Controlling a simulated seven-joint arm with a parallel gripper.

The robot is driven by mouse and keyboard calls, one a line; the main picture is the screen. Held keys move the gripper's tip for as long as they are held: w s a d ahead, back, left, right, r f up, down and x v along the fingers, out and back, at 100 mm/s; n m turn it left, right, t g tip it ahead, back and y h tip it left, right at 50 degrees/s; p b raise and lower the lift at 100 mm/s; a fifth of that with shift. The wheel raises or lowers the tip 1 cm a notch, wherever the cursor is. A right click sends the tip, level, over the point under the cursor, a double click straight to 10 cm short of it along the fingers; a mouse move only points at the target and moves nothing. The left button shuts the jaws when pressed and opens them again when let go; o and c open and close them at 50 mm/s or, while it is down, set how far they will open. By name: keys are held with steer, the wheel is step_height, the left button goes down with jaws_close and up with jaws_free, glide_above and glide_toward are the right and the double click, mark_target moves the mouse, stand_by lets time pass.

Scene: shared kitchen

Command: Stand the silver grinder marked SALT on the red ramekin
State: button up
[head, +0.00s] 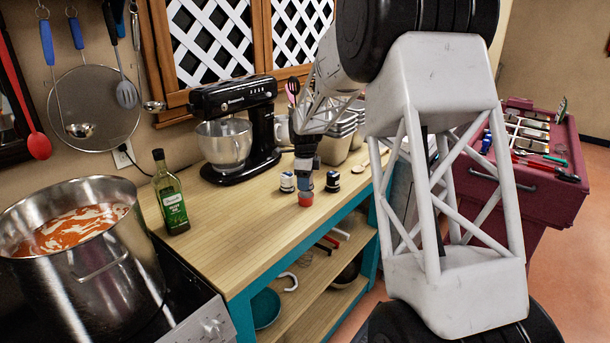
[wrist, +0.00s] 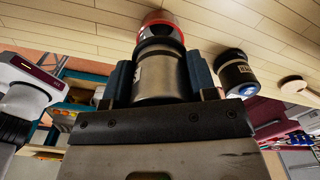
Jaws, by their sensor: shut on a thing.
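My gripper (head: 305,182) points down over the worktop in the head view. In the wrist view my gripper (wrist: 161,78) is shut on a silver grinder (wrist: 157,76) with a black end; lettering shows at its left side but is too small to read surely. The red ramekin (head: 306,199) stands on the worktop directly below the gripper. In the wrist view the ramekin (wrist: 167,19) shows just beyond the grinder's black end, lined up with it. I cannot tell whether the two touch. In the head view the fingers mostly hide the grinder.
Two dark-topped containers stand close by, one left (head: 287,183) and one right (head: 332,182) of the gripper. A small pale round thing (head: 357,169) lies further right. A black mixer (head: 235,130), green bottle (head: 170,200) and soup pot (head: 85,265) stand left. The front worktop is clear.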

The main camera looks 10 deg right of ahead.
steer(key=shift+f, duration=0.85)
steer(key=shift+f, duration=0.6)
stand_by(1.6)
steer(key=o, duration=0.8)
steer(key=shift+r, duration=0.1)
steer(key=shift+r, duration=5.4)
steer(key=shift+s, duration=0.15)
